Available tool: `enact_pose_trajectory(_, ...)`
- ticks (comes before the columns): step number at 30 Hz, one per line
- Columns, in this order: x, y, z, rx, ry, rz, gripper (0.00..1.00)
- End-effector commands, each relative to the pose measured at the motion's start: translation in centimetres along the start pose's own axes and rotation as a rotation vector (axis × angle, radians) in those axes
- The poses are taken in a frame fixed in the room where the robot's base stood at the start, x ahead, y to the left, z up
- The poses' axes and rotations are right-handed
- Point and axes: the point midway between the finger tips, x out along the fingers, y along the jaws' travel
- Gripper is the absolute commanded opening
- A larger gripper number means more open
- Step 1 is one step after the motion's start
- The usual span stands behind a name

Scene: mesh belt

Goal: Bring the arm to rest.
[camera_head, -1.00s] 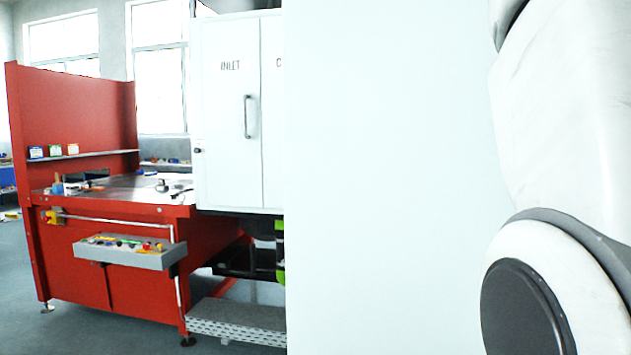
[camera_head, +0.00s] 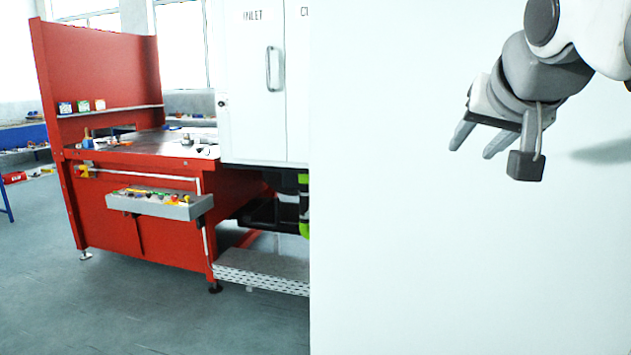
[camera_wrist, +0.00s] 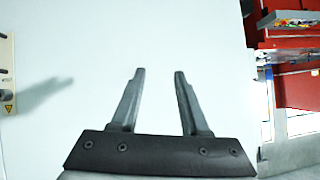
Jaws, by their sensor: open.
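My gripper (camera_head: 474,141) hangs at the upper right of the head view, in front of a large pale panel (camera_head: 430,270). Its two fingers point down and to the left. In the wrist view my gripper (camera_wrist: 160,75) shows two grey fingers standing apart, with nothing between them. The pale panel fills most of the wrist view behind the fingers. A shadow falls on the panel in both views. The exact gap between fingers and panel cannot be told.
A red workbench (camera_head: 140,230) with a grey tray (camera_head: 160,203) of small parts stands at left. A white cabinet (camera_head: 265,100) marked INLET stands beside the panel. A perforated step (camera_head: 262,280) lies low below it. Open floor (camera_head: 110,310) lies at lower left.

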Motion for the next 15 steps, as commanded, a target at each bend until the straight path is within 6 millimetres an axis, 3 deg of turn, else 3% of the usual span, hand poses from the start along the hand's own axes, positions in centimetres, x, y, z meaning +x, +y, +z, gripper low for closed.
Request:
enact_pose_trajectory(1,0.3,0.1,2.9,-0.026,-0.048,-0.006,0.45)
enact_pose_trajectory(6,0.9,0.1,12.8,-0.130,-0.205,-0.027,0.45)
enact_pose_trajectory(15,0.9,1.4,28.4,-0.282,-0.436,-0.049,0.45)
